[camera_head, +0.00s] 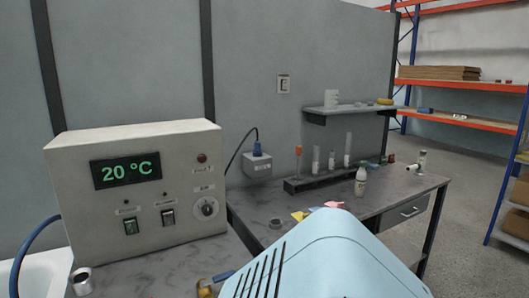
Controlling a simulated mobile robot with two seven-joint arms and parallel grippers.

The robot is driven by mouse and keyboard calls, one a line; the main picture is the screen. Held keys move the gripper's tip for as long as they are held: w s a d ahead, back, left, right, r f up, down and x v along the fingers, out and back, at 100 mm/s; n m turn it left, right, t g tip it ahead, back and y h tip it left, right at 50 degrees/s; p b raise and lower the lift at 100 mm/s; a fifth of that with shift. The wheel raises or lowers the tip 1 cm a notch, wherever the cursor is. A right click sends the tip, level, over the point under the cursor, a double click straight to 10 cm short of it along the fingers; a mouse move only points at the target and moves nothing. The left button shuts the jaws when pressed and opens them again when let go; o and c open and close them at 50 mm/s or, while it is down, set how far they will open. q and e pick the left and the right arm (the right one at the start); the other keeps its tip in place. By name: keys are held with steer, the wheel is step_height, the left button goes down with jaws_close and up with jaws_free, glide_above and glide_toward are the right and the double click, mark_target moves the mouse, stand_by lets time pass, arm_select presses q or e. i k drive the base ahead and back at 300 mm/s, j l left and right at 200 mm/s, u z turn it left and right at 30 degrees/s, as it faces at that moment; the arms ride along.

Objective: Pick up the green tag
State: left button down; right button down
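Small flat coloured tags lie on the grey workbench (400,190), right of centre. A yellow one (299,215) and a pinkish-red one (333,204) show at the edge of a pale blue vented shape in the foreground. Between them is a small piece whose colour is hard to tell. I cannot clearly make out a green tag; part of the bench top is hidden behind the pale blue shape. Neither of my grippers is in view.
A beige control box (140,190) reading 20 °C stands at left. A dark rack (320,180) with tubes and a small bottle (361,181) stand on the bench. A wall shelf (350,109) hangs above. Open floor and orange shelving (465,121) lie at right.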

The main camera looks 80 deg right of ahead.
mark_target(382, 161)
steer(key=z, duration=0.5)
steer(key=l+z, duration=0.15)
steer(key=z, duration=0.3)
steer(key=l+z, duration=0.1)
steer(key=z, duration=0.4)
steer(key=l+z, duration=0.35)
steer(key=i+l+z, duration=0.1)
steer(key=z, duration=0.25)
steer(key=i+l+z, duration=0.1)
steer(key=l+z, duration=0.25)
steer(key=i+l+z, duration=0.7)
steer(key=i+l, duration=0.5)
steer(key=i, duration=0.2)
